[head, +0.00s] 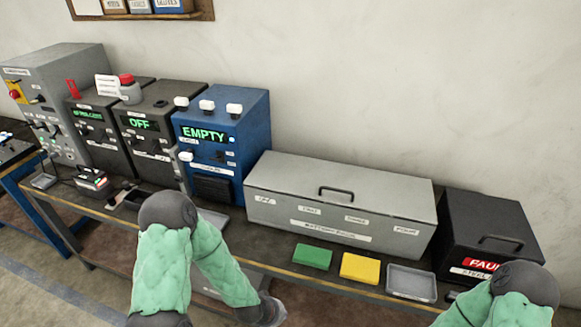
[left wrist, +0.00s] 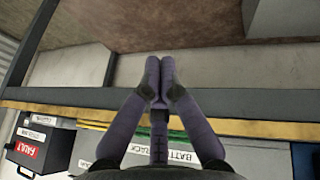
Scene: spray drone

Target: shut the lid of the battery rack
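The battery rack (head: 290,178) is a long grey box on the bench, with a dark handle (head: 336,190) and white labels. Its lid appears down, and I see no open gap. In the left wrist view the labelled rack (left wrist: 240,155) lies behind my left gripper (left wrist: 160,68), at the bottom of the picture. That gripper's fingertips are together with nothing seen between them. In the head view my left arm reaches down in front of the bench, left of the rack, with its fingers hidden. My right arm shows at the lower right; its gripper is out of frame.
A black box with a red label (head: 487,235) stands right of the rack. A green block (head: 312,257), yellow block (head: 360,268) and grey tray (head: 411,282) lie before it. A blue "EMPTY" unit (head: 240,135) stands at its left. The wall is close behind.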

